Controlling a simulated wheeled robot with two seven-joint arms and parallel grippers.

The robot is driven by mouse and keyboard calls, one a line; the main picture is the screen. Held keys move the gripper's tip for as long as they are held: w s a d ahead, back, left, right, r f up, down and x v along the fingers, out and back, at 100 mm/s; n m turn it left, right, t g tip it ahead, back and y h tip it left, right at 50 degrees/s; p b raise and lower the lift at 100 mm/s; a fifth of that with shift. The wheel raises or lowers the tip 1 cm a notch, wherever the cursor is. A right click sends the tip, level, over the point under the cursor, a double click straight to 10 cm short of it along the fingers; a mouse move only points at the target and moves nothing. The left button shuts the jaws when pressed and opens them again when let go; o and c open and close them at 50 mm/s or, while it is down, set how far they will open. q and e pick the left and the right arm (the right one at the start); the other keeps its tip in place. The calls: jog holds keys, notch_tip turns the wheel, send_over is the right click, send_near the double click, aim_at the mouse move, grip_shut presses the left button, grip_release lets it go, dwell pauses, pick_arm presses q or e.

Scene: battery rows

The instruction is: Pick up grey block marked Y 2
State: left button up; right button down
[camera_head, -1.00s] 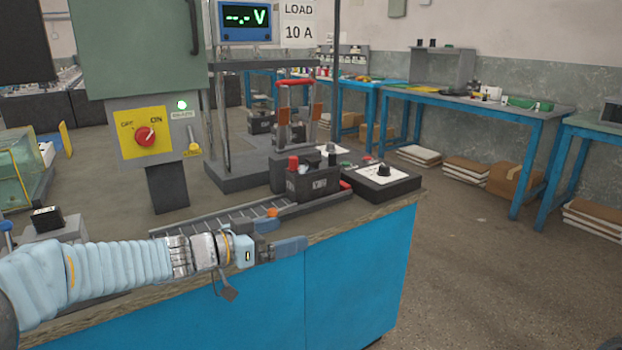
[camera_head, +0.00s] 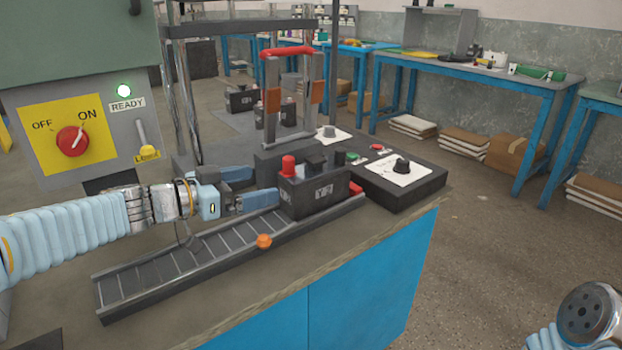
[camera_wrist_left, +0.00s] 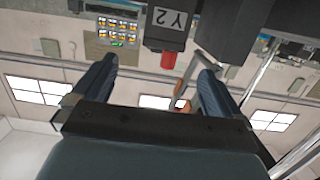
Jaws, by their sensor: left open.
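The dark grey block marked Y 2 (camera_head: 318,194) stands upright at the far right end of a slotted rail on the bench. It has a red post and a black post on top. In the left wrist view the block (camera_wrist_left: 167,36) shows upside down with its Y2 label, beyond the fingertips. My left gripper (camera_head: 264,186) is open and empty, just left of the block, fingers pointing at it. Its fingers also show in the left wrist view (camera_wrist_left: 157,66), spread apart. I cannot tell whether a fingertip touches the block. My right gripper is out of view.
The slotted rail (camera_head: 180,262) runs along the bench front, with an orange knob (camera_head: 264,241) on its edge. A black control box (camera_head: 400,180) stands right of the block. A red-handled frame (camera_head: 290,90) rises behind. A switch panel (camera_head: 70,135) stands left.

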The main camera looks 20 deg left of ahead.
pick_arm(q)
send_near(306, 171)
jog(key=x, duration=0.3)
jog(key=shift+w+d+f+b, duration=0.2)
jog(key=shift+d+f+b, duration=0.15)
jog(key=shift+f+b, duration=0.05)
jog(key=shift+b+x, duration=0.4)
jog(key=shift+x, duration=2.7)
jog(key=shift+w+a+r, duration=0.15)
grip_shut()
jog(key=shift+r, duration=0.2)
